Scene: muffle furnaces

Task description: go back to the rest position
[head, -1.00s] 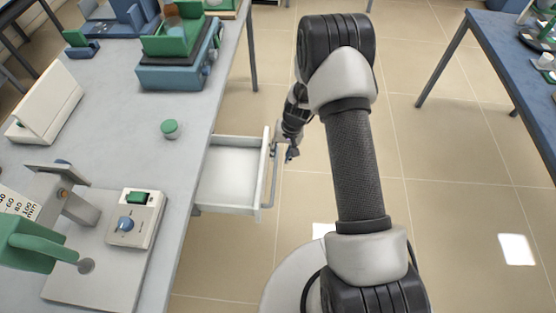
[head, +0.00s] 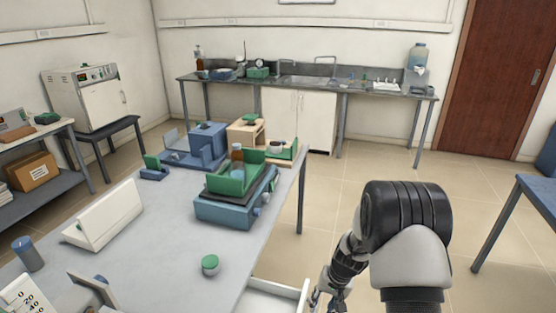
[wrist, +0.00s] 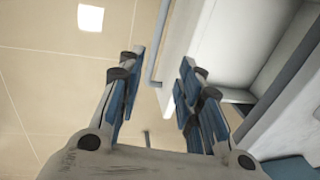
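My gripper (head: 326,300) is at the bottom of the head view, just right of the open drawer (head: 275,296). In the wrist view my gripper (wrist: 160,68) is open, its blue-padded fingers apart with nothing held between them. The drawer's grey bar handle (wrist: 160,45) and white front (wrist: 185,38) show beyond the fingertips. I cannot tell how far the fingers are from the handle. The drawer interior (wrist: 245,45) looks empty where it shows.
The grey bench (head: 170,255) bears a green-capped jar (head: 210,265), a blue-green device (head: 235,195) and a white tilted panel (head: 105,213). A blue table (head: 540,190) stands at right. Tiled floor (head: 400,165) is clear between them. A sink counter (head: 300,80) lines the back wall.

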